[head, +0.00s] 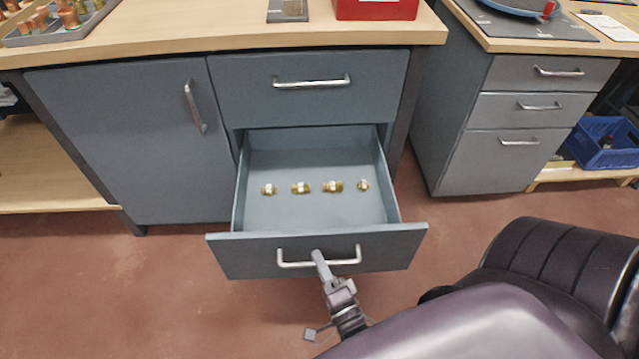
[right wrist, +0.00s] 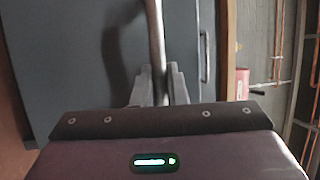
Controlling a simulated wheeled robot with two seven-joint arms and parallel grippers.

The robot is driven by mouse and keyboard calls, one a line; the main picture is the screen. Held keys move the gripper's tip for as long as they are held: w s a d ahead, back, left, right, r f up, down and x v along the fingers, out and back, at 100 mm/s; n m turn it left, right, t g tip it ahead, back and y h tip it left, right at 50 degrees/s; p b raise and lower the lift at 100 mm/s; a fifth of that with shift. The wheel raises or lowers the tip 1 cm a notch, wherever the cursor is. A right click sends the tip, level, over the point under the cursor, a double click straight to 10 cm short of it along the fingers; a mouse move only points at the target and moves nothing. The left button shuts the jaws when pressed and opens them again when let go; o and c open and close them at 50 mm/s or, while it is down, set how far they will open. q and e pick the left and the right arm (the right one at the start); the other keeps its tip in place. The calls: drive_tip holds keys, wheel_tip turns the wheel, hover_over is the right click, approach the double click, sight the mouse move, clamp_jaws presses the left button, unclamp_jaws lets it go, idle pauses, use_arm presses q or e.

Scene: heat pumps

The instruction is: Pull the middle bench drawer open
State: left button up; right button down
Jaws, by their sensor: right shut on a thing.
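The bench drawer (head: 315,252) below the top drawer stands pulled out, with its grey-blue front well forward of the cabinet. Several small brass fittings (head: 300,188) lie in a row on its floor. Its silver bar handle (head: 290,264) also shows in the right wrist view (right wrist: 155,35). My right gripper (head: 320,262) is shut on that handle near its middle; in the right wrist view its fingers (right wrist: 160,85) sit on both sides of the bar. My left gripper is not in view.
The top drawer (head: 312,85) and the cabinet door (head: 130,140) beside it are closed. A second drawer cabinet (head: 510,125) stands at the right, with a blue crate (head: 605,143) beyond it. Red floor (head: 120,290) is clear at the left front.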

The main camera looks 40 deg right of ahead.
idle(0.3)
drive_tip(key=c, duration=1.5)
unclamp_jaws()
drive_tip(key=shift+o, duration=0.2)
drive_tip(key=shift+s, duration=0.1)
drive_tip(key=v, duration=0.7)
drive_tip(key=shift+s, duration=0.35)
drive_tip(key=shift+f, duration=0.1)
